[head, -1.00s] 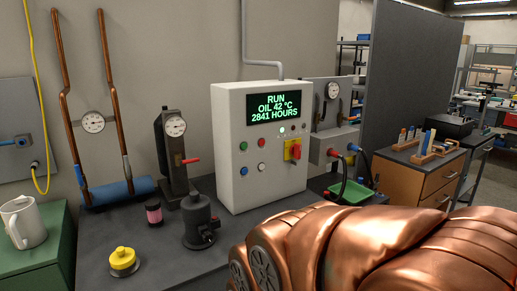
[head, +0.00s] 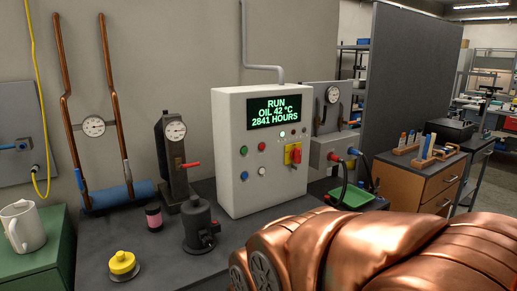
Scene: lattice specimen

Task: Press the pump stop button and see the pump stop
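A white control box (head: 228,172) stands on the dark bench. Its display (head: 275,111) reads RUN, OIL 42 °C, 2841 HOURS, in green. Below it are a green button (head: 244,151), a red button (head: 262,146), a blue button (head: 245,175), a white button (head: 262,171) and a red rotary switch on a yellow plate (head: 293,154). A small lamp (head: 282,133) below the display glows. No label for the pump stop button is readable. A dark pump-like unit (head: 198,226) stands in front of the box. My gripper is not in view.
A yellow knob (head: 122,262) on a dark base, a pink-and-black jar (head: 154,216) and a gauge stand (head: 175,165) share the bench (head: 150,270). A green tray (head: 350,198) lies right of the box. A mug (head: 22,226) stands on a green cabinet at left. My copper-coloured arm fills the lower right.

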